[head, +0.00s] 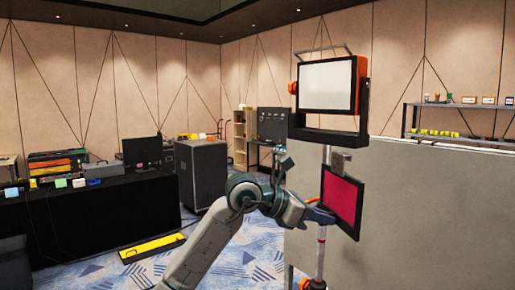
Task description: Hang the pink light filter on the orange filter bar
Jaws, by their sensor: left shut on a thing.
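The pink light filter (341,199), a pink-red sheet in a black frame, hangs upright in front of the stand's pole. My left gripper (320,213) is shut on its left side; the fingertips are partly hidden. The grey piece (341,162) shows above the filter's top edge. Above it, apart from the filter, is a lamp with a white face (326,86), black frame and orange housing (363,68). A thin bar (322,50) runs above the lamp's top; I cannot tell if it is the orange filter bar. My right gripper is not in view.
A grey partition (430,215) stands behind the filter and to the right. A black case (201,175) and a black-draped table (90,220) with equipment stand at the left. A yellow floor piece (151,248) lies on the patterned carpet. A shelf (460,106) is at the right.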

